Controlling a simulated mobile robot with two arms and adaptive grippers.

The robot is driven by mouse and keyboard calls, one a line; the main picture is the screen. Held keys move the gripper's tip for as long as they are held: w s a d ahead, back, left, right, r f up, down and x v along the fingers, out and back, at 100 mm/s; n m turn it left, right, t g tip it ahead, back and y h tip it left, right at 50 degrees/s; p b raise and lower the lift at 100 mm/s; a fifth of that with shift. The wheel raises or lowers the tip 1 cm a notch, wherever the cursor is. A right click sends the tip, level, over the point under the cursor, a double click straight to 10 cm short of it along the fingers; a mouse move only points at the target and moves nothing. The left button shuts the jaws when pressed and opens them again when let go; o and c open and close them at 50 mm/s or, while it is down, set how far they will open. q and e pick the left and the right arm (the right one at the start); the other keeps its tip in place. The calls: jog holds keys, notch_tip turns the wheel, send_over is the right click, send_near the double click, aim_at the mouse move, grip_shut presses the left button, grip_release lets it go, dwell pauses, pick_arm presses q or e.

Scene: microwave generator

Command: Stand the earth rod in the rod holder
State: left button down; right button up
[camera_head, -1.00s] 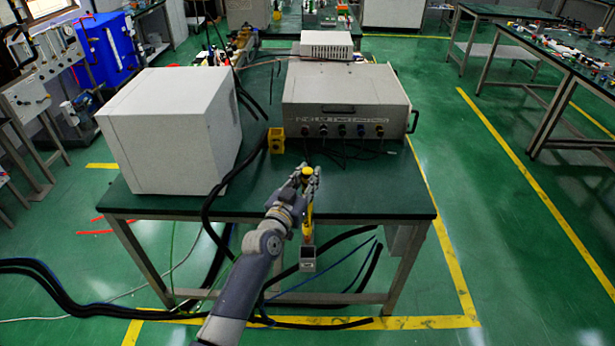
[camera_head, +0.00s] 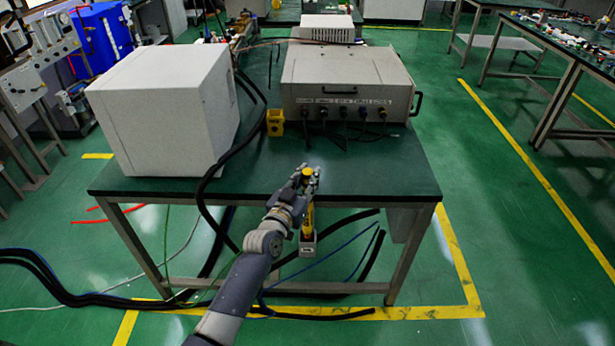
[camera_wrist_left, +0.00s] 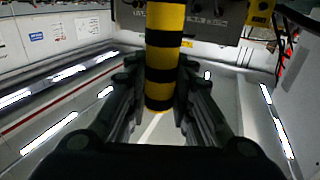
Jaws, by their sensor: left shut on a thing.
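My left gripper (camera_head: 308,178) is shut on the earth rod, a yellow rod with black bands (camera_wrist_left: 165,50) in the left wrist view. In the head view the rod (camera_head: 307,215) hangs roughly upright at the table's front edge, with a grey block (camera_head: 307,243) at its lower end below table height. The fingers hide part of it. The rod holder, a small yellow block (camera_head: 275,123), stands on the table farther back and left of the gripper, apart from the rod. It also seems to show at the top right of the wrist view (camera_wrist_left: 261,12). My right gripper is out of view.
A large white box (camera_head: 160,115) covers the table's left side. A grey instrument box (camera_head: 345,80) with a row of terminals stands behind the holder. A black cable (camera_head: 228,162) runs left of the holder. The dark green tabletop (camera_head: 390,170) is clear at front right.

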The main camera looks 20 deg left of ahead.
pick_arm(q)
jog(key=shift+f+b, duration=1.4)
jog(key=shift+f, duration=0.55)
jog(key=shift+f+b, duration=0.35)
jog(key=shift+f, duration=0.15)
jog(key=c, duration=1.3)
grip_release()
jog(key=shift+f, duration=0.1)
jog(key=s, duration=0.4)
jog(key=s+a, duration=0.1)
jog(key=s, duration=0.7)
jog(key=shift+a, duration=0.2)
